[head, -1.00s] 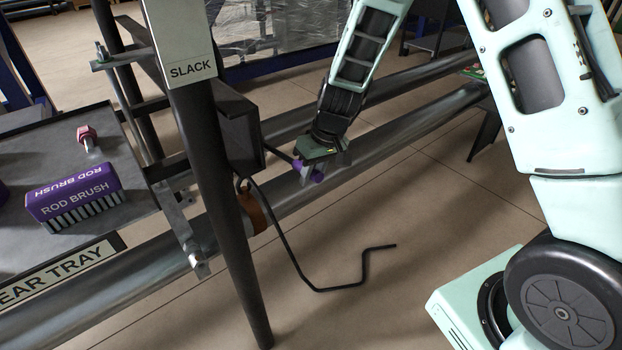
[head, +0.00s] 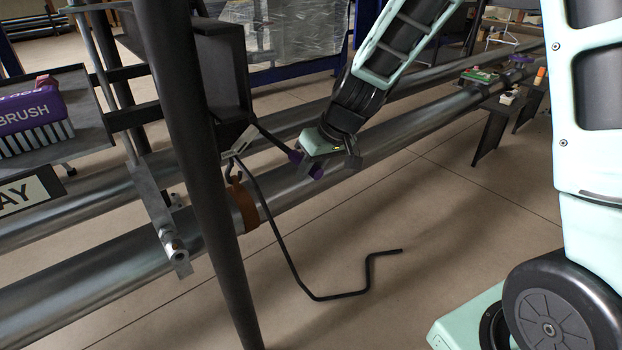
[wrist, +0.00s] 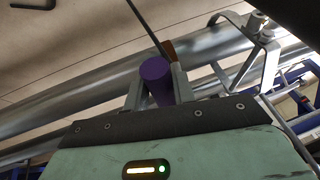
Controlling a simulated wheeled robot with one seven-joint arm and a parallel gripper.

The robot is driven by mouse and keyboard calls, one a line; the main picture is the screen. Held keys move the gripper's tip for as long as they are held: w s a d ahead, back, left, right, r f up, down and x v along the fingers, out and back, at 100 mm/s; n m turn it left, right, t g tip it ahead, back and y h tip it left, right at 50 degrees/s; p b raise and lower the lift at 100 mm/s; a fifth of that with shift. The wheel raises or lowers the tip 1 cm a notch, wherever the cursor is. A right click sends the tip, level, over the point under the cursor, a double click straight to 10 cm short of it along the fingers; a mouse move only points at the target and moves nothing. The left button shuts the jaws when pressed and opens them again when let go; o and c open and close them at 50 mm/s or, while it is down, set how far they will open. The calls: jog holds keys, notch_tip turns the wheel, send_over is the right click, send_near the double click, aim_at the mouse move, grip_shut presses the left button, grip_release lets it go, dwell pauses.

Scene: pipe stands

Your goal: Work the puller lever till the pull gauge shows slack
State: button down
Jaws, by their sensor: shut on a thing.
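The puller lever (head: 270,137) is a thin dark bar that runs out from a dark box (head: 222,70) beside the black post and ends in a purple grip (head: 296,157). My gripper (head: 322,163) is shut on the purple grip, above the big steel pipe. In the wrist view the purple grip (wrist: 156,80) sits between the two grey fingers. The gauge's face and reading are out of view now.
A black post (head: 200,170) stands in front of the pipes. A brown band (head: 243,205) wraps the near pipe (head: 100,275). A bent black rod (head: 330,297) hangs over the floor. A purple rod brush (head: 30,120) is on the tray at left. Open floor (head: 460,220) lies at right.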

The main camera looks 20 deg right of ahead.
jog(key=shift+w+f+t+b, duration=0.25)
jog(key=shift+f+b, duration=0.45)
jog(key=shift+b, duration=0.85)
jog(key=shift+r, duration=0.1)
jog(key=c, duration=1.2)
grip_release()
jog(key=shift+s, duration=0.1)
jog(key=shift+o, duration=0.2)
jog(key=p+v, duration=0.5)
jog(key=v, duration=1.2)
jog(key=shift+p, duration=0.4)
jog(key=shift+s+d+r, duration=0.1)
jog(key=shift+d, duration=0.05)
